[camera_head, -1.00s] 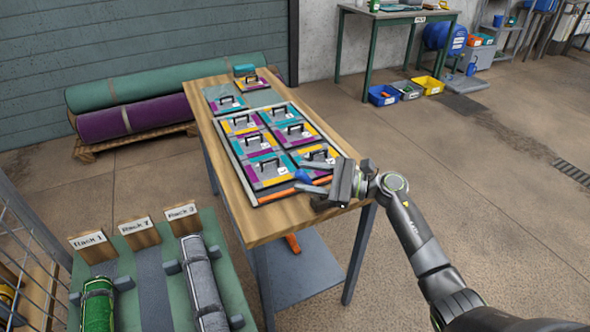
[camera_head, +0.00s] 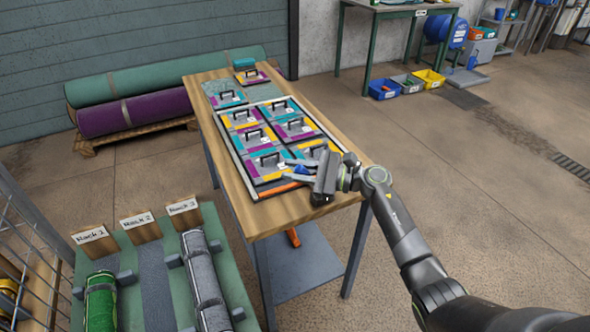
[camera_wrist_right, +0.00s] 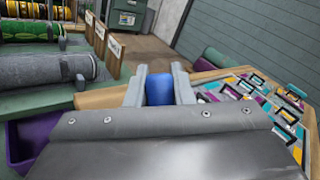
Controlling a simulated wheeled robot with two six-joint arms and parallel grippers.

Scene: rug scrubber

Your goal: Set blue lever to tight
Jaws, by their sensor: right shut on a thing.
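The blue lever (camera_head: 302,170) shows as a small blue end at the near edge of the framed board (camera_head: 233,150) on the wooden table. An orange bar (camera_head: 279,190) lies along that same edge. My right gripper (camera_head: 295,167) reaches in from the right, its two fingers around the blue lever. In the right wrist view the blue lever (camera_wrist_right: 159,89) sits between both fingers, and the gripper is shut on it. The lever's lower part and any tight mark are hidden or too small to read. My left gripper is not in view.
Several handled carpet-sample tiles (camera_head: 293,128) fill the board close to my gripper. A green rack stand (camera_head: 150,262) with rolled rugs stands at lower left. Large rolls (camera_head: 150,112) lie on a pallet behind the table. The floor right of the table (camera_head: 480,230) is clear.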

